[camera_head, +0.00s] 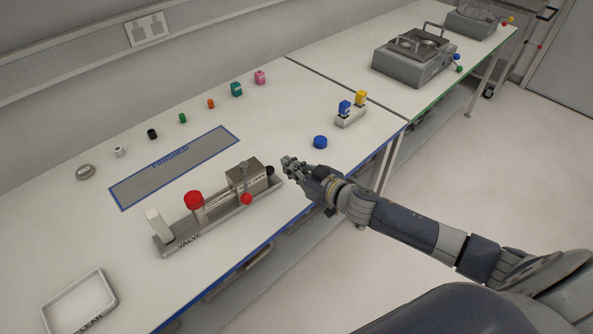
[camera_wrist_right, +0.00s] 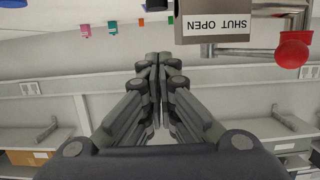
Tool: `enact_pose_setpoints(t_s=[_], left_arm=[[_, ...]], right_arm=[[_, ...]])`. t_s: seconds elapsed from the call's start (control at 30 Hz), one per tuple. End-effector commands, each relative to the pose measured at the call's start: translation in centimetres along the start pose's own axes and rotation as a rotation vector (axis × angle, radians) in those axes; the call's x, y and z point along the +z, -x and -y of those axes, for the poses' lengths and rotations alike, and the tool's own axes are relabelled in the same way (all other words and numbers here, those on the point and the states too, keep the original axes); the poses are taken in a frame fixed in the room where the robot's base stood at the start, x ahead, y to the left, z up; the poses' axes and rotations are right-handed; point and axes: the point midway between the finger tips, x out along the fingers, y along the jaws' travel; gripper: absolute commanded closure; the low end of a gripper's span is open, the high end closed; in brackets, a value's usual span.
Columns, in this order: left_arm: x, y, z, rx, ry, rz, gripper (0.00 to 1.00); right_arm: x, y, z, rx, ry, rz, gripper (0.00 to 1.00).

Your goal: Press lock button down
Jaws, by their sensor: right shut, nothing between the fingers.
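The valve unit stands on a grey base (camera_head: 215,218) marked VALVE on the white bench. It carries a white upright block (camera_head: 158,225), a red cylinder knob (camera_head: 194,200), a metal box (camera_head: 245,178), a red ball handle (camera_head: 246,199) and a black knob (camera_head: 269,171). I cannot tell which part is the lock button. My right gripper (camera_head: 290,164) is shut and empty, just right of the black knob and apart from it. In the right wrist view the gripper (camera_wrist_right: 159,58) shows shut, with the SHUT OPEN label (camera_wrist_right: 216,24) and red ball (camera_wrist_right: 292,53) at upper right. My left gripper is not in view.
A blue-bordered FINISHED mat (camera_head: 175,170) lies behind the valve. A CLEAN tray (camera_head: 80,302) is at front left. A blue cap (camera_head: 320,142) and a holder (camera_head: 350,117) with blue and yellow pieces are beyond my gripper. Several small coloured parts line the back.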

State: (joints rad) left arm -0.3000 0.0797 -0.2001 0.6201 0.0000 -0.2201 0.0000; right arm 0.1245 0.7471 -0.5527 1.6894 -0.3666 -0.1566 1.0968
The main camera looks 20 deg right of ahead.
Motion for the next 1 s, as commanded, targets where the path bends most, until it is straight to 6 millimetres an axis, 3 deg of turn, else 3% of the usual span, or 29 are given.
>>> enact_pose_setpoints(t_s=[0.23, 0.83, 1.0], left_arm=[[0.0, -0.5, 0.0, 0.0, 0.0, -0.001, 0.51], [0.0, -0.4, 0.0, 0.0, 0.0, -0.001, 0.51], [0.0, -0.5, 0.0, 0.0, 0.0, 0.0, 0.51]], right_arm=[[0.0, 2.0, -0.1, 0.001, 0.001, 0.0, 1.0], [-0.1, 2.1, 0.1, 0.002, -0.001, -0.001, 1.0], [0.9, 2.8, 1.4, 0.062, -0.018, 0.031, 1.0]])
